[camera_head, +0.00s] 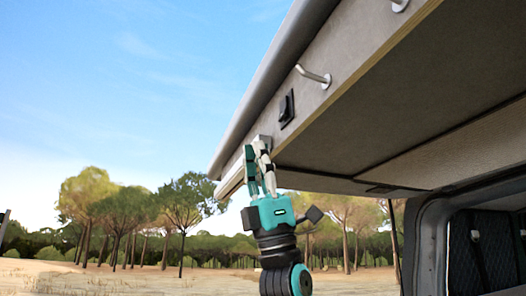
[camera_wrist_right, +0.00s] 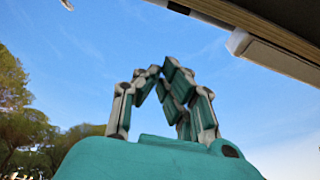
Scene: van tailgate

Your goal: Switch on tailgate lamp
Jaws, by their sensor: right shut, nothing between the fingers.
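The raised tailgate (camera_head: 330,100) fills the upper right of the head view. A black rocker switch (camera_head: 286,109) sits on its light inner panel. A pale bar-shaped lamp (camera_head: 232,180) runs along the tailgate's lower edge, partly hidden behind my right gripper (camera_head: 258,149). That gripper is shut and empty, fingers pointing up, below and left of the switch. The switch looks apart from the fingertips. In the right wrist view the gripper (camera_wrist_right: 164,69) shows against sky, with the white end of the lamp (camera_wrist_right: 270,55) to its right. My left gripper is not in view.
A bent metal hook (camera_head: 313,76) sticks out of the panel above the switch, and another (camera_head: 399,5) is higher up. The van's dark door frame (camera_head: 431,240) stands at the lower right. Open air lies left of the tailgate, with trees far behind.

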